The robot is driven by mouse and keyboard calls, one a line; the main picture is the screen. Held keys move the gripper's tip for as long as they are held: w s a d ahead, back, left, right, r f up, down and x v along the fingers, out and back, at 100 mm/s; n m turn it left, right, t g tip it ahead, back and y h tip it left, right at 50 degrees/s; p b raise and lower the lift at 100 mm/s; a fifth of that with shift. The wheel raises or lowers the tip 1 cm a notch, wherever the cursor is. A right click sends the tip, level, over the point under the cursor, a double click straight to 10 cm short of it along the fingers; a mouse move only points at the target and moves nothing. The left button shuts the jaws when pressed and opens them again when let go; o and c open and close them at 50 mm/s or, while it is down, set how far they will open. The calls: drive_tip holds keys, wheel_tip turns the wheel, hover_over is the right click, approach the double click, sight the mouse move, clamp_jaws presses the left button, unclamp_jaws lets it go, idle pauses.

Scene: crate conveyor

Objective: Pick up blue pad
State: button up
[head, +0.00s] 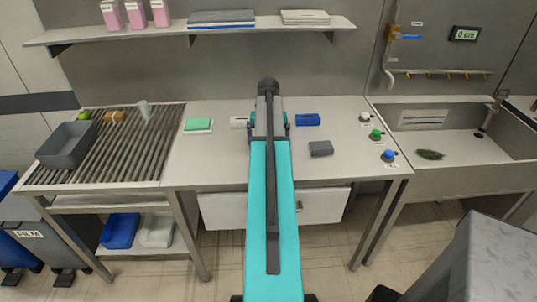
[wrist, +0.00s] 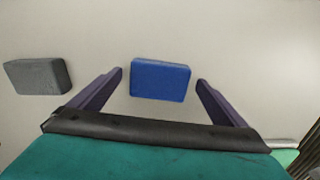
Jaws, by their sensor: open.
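The blue pad (head: 307,120) lies on the grey worktable, just right of my arm's end in the head view. In the wrist view the blue pad (wrist: 160,80) lies between and a little beyond the tips of my gripper (wrist: 160,78). The two dark fingers are spread wide and nothing is held. In the head view my gripper (head: 269,120) is mostly hidden by my own teal arm. I cannot tell how high it is above the table.
A grey pad (head: 321,149) lies nearby; it also shows in the wrist view (wrist: 37,76). A green pad (head: 198,125) lies left on the table (head: 210,165). A grey crate (head: 66,146) stands on the roller conveyor. Several knobs (head: 376,134) sit near the right edge, by the sink.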

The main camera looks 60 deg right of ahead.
drive_tip(key=shift+c, duration=0.3)
drive_tip(key=c, duration=1.1)
drive_tip(key=shift+o, duration=0.2)
drive_tip(key=shift+r, duration=0.2)
drive_tip(key=shift+r+p, duration=1.5)
drive_tip(key=shift+r, duration=0.35)
drive_tip(key=s+a+p, duration=0.1)
drive_tip(key=s, duration=0.7)
drive_tip(key=s+a+p, duration=0.1)
drive_tip(key=s+a, duration=0.1)
drive_tip(key=s, duration=0.5)
drive_tip(key=shift+s+a+r+p, duration=0.25)
drive_tip(key=shift+s+r+p, duration=0.1)
drive_tip(key=shift+r+p, duration=0.1)
